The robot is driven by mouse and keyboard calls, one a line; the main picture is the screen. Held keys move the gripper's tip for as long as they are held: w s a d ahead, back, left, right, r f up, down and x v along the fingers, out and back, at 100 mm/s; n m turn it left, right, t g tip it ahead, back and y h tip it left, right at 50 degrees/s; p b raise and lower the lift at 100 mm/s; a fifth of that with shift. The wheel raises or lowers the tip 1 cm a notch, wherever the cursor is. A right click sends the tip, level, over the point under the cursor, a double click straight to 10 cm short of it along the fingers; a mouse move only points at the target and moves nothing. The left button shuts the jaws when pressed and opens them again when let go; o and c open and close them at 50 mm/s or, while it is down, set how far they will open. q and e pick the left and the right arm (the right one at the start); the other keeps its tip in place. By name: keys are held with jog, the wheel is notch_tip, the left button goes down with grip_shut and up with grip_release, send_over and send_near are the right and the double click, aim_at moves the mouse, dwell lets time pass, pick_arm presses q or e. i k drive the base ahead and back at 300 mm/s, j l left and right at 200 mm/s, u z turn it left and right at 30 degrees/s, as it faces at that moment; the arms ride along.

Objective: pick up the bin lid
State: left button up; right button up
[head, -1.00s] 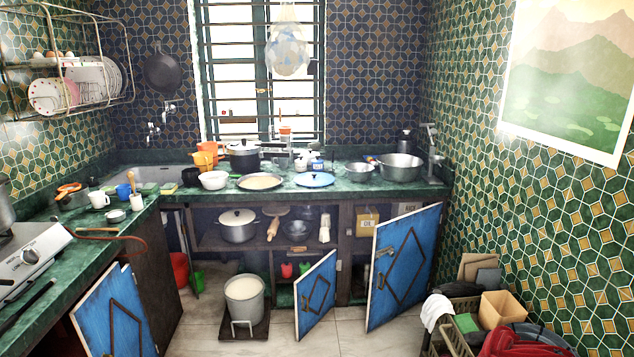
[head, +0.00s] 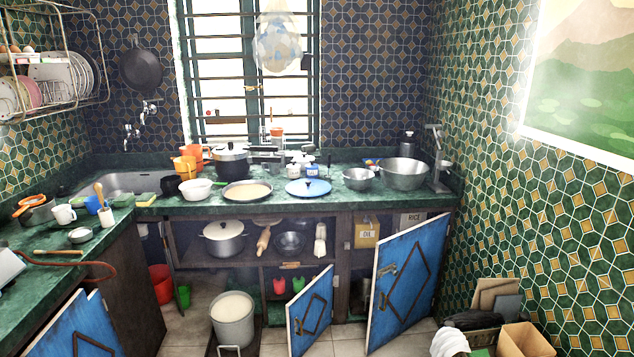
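I cannot make out a lid that is clearly the bin's. A round blue lid (head: 308,187) with a dark knob lies flat on the green counter, between a shallow pan (head: 247,191) and a small metal bowl (head: 358,179). A red bucket (head: 160,284) and a small green container (head: 184,296) stand on the floor under the counter at the left, partly hidden. I cannot tell whether either is the bin. Neither of my grippers is in view.
Blue cabinet doors stand open: a small one (head: 309,312), a large one (head: 408,280) and one at lower left (head: 82,330). A big pot (head: 233,318) stands on the floor before the counter. A cardboard box (head: 525,341) and baskets crowd the lower right. Some tiled floor is clear.

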aim_at(303, 188)
jog(key=i+z, duration=0.1)
jog(key=i, duration=0.6)
jog(key=i+z, duration=0.1)
jog(key=i, duration=0.6)
jog(key=i+j+z, duration=0.1)
jog(key=i, duration=0.6)
jog(key=i+j+z, duration=0.1)
jog(key=i, duration=0.55)
